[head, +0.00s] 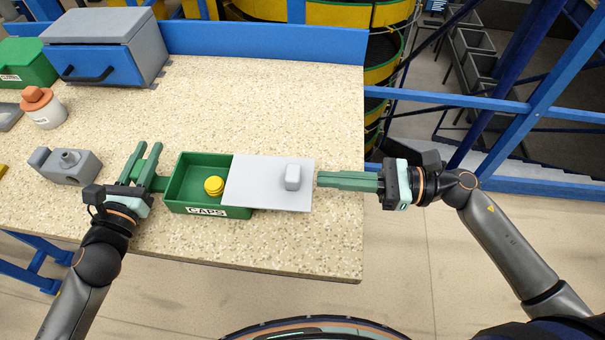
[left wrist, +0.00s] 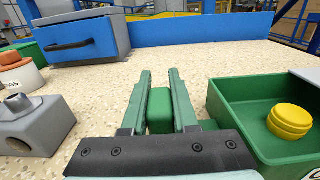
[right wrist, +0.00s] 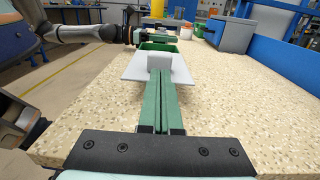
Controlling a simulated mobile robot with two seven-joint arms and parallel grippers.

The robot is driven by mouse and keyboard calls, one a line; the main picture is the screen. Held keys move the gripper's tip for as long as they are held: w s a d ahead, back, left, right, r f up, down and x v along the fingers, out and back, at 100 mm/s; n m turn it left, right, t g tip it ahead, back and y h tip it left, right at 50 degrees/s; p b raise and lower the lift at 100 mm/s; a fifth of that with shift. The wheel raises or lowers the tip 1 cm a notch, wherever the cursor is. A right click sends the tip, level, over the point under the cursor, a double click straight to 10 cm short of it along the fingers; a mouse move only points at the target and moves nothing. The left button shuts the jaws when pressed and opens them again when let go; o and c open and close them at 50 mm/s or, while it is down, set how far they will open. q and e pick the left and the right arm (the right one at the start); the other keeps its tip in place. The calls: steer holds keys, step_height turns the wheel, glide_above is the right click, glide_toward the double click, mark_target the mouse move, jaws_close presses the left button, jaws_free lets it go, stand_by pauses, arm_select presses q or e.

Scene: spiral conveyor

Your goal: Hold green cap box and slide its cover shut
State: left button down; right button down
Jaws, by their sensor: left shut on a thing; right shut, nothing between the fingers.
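The green cap box (head: 178,190), labelled CAPS, sits on the speckled table with its left part open and a yellow cap (head: 214,185) inside. Its pale grey cover (head: 250,190) lies over the right part and sticks out past the right side. A light raised knob (head: 292,177) stands on the cover. My left gripper (head: 148,165) is shut on the green handle (left wrist: 160,110) at the box's left end. My right gripper (head: 319,179) is shut and empty, its tips at the cover's right edge, pointing left. In the right wrist view, the tips (right wrist: 160,72) overlap the knob, so contact is unclear.
A grey clamp-like part (head: 70,165) and a white jar with an orange lid (head: 42,107) stand to the left. A grey-blue drawer box (head: 95,50) is at the back left. The table behind the box is clear; its right edge lies under my right gripper.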

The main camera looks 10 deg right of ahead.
mark_target(258, 179)
arm_select(q)
steer(key=shift+f, duration=0.4)
arm_select(e)
steer(key=shift+x, duration=1.3)
arm_select(q)
steer(key=shift+s, duration=0.1)
arm_select(e)
steer(key=shift+a, duration=0.1)
steer(key=x, duration=1)
steer(key=shift+w+a, duration=0.1)
steer(key=shift+a, duration=0.1)
steer(key=v, duration=1.4)
